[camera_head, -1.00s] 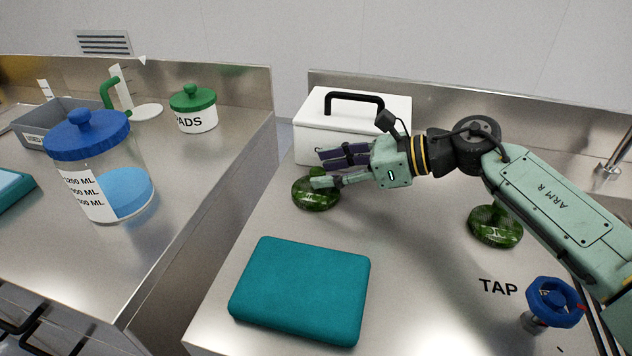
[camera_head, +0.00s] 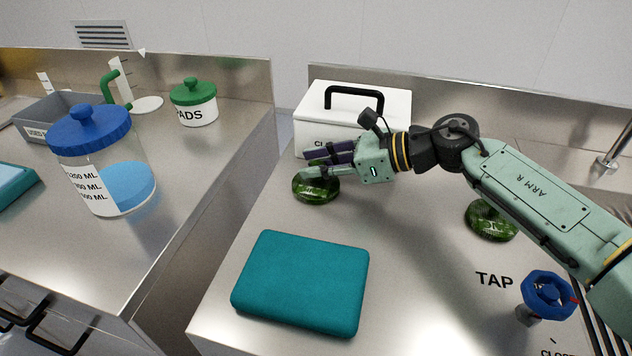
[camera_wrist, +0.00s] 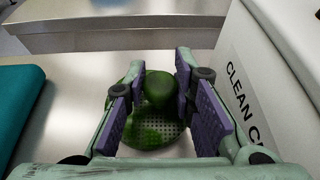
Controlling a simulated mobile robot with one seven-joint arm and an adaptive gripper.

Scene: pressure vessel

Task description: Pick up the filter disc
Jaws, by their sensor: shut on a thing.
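A green, glassy filter disc (camera_head: 315,190) with a knob on top sits on the steel counter, in front of the white box. In the wrist view the disc (camera_wrist: 152,132) shows small holes in its face, and its round knob stands up between the purple finger pads. My gripper (camera_head: 320,167) is over the disc, shut on the knob. The gripper fingers also show in the wrist view (camera_wrist: 155,92), one on each side of the knob. The disc seems to rest on the counter; a gap below it cannot be made out. The fingers partly hide its top.
The white box (camera_head: 392,132) with a black handle stands close behind my gripper. A teal pad (camera_head: 302,280) lies in front. Another green disc (camera_head: 490,220) is under my arm, near a blue tap handle (camera_head: 546,295). A gap separates the left counter with its blue-lidded jar (camera_head: 95,165).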

